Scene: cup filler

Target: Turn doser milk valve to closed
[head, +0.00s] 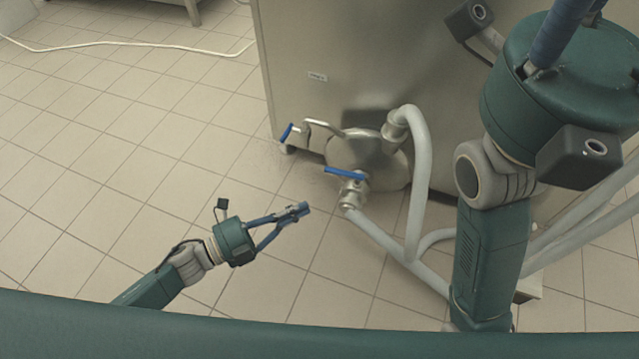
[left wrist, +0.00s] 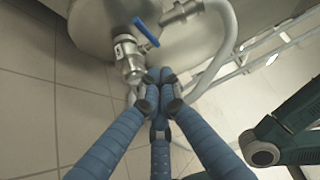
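A metal valve (head: 352,192) with a blue lever (head: 345,173) joins the low tank outlet to a grey hose. Its lever lies nearly level across the top in the head view. The left wrist view shows the same valve (left wrist: 128,58) and its blue lever (left wrist: 147,34), slanted, just beyond my fingertips. My left gripper (head: 298,211) is left of and below the valve, apart from it. In the left wrist view its fingertips (left wrist: 159,88) are together with nothing between them. My right gripper (head: 560,35) is at the upper right; its fingertips are out of frame.
A second blue handle (head: 287,132) sits on a pipe at the tank's left. The steel machine (head: 350,60) fills the back. A grey hose (head: 418,190) loops right of the valve. The tiled floor at left is clear except for a white cable (head: 130,44).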

